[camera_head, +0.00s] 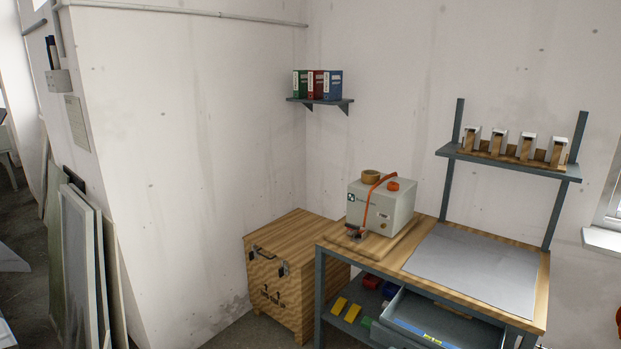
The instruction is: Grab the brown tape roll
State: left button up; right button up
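The brown tape roll (371,177) lies flat on top of a light grey box-shaped machine (392,207), near its back left edge. An orange-red cable or strap (369,204) runs close beside the roll and down the machine's front. An orange-red round part (394,186) sits on the machine's top to the right of the roll. The machine stands at the left end of a wooden workbench (397,262). Neither of my grippers is in the head view.
A grey sheet (474,267) covers the bench's right part. An open drawer (444,322) juts out below the bench top. A wooden crate (290,268) stands left of the bench. A shelf (515,164) is mounted above the bench. Leaning panels (83,265) stand far left.

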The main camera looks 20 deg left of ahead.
aim_at(367, 177)
jog(key=u, duration=0.4)
jog(key=i+j+z, duration=0.1)
jog(key=z, duration=0.35)
jog(key=j+z, duration=0.1)
jog(key=z, duration=0.35)
jog(key=i+j+z, duration=0.1)
jog(key=z, duration=0.35)
jog(key=j+z, duration=0.25)
jog(key=z, duration=0.2)
jog(key=j+z, duration=0.2)
jog(key=j, duration=0.25)
jog(key=j+z, duration=0.2)
jog(key=j, duration=0.25)
jog(key=k+j+z, duration=0.15)
jog(key=j, duration=0.3)
jog(key=j+z, duration=0.2)
jog(key=j, duration=0.25)
jog(key=k+j+z, duration=0.2)
jog(key=j, duration=0.25)
jog(key=k+j+z, duration=0.2)
jog(key=j, duration=0.2)
jog(key=i, duration=0.1)
